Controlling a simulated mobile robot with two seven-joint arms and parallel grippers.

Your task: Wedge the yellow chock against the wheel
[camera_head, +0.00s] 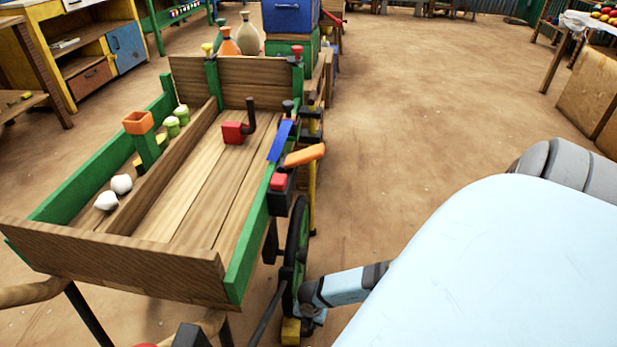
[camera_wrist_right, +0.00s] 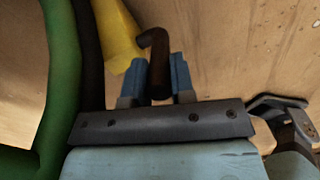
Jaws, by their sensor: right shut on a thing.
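The yellow chock (camera_head: 290,331) is low at the near foot of the cart's wheel (camera_head: 297,250), which has a green rim and dark tyre. In the right wrist view the chock (camera_wrist_right: 118,38) is close beside the dark tyre (camera_wrist_right: 88,50); I cannot tell whether they touch. My right gripper (camera_head: 314,312) is low, just right of the wheel. In the wrist view its blue fingers (camera_wrist_right: 160,82) are shut on a dark bent handle (camera_wrist_right: 157,50), which appears to belong to the chock. The wheel's green part (camera_wrist_right: 60,80) is at the left. My left gripper is not in view.
The wooden cart (camera_head: 120,248) stands left of my right arm. The brown floor to the right of the cart is clear.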

